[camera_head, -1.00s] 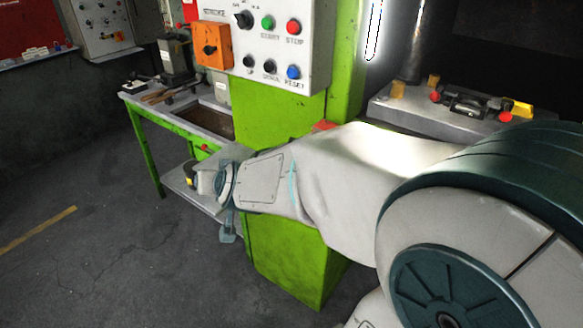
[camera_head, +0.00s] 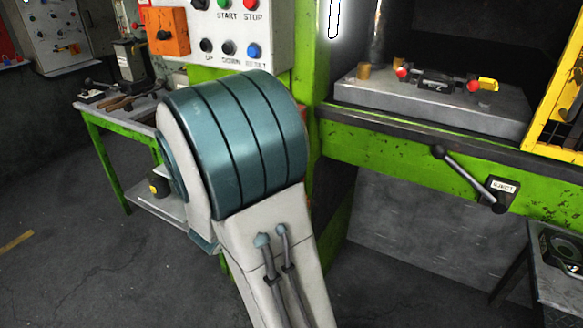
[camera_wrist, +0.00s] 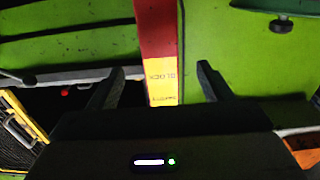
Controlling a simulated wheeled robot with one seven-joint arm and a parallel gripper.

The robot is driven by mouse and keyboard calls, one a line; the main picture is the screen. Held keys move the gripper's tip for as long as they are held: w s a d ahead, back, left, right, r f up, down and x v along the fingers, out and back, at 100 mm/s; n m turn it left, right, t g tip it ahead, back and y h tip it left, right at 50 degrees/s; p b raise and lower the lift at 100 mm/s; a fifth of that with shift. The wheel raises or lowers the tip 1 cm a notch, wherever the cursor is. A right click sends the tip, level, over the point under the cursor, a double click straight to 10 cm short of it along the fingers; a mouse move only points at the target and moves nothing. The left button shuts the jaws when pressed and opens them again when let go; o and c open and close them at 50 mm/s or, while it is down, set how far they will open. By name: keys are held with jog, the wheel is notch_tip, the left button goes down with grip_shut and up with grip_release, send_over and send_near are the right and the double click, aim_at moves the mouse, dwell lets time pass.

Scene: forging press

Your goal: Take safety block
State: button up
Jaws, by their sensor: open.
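The safety block (camera_wrist: 162,82) shows in the wrist view as an upright bar, red above and yellow below, with lettering upside down on the yellow part. My gripper (camera_wrist: 161,70) is open, with one finger on each side of the block and a visible gap to each. The block's lower end is hidden behind the gripper body. I cannot tell how deep the block sits between the fingers. In the head view my own arm hides the gripper, and I cannot make out the block.
The green press carries a control panel (camera_head: 228,35) and an eject lever (camera_head: 470,178). A black tool with red knobs (camera_head: 437,82) lies on the grey press bed (camera_head: 385,97). A yellow guard (camera_head: 562,105) stands at right. A green workbench (camera_head: 105,160) stands at left.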

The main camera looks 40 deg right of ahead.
jog(key=x, duration=1.1)
jog(key=shift+d+p, duration=0.25)
jog(key=shift+p, duration=0.15)
jog(key=shift+w, duration=0.1)
grip_shut()
jog(key=shift+r, duration=0.15)
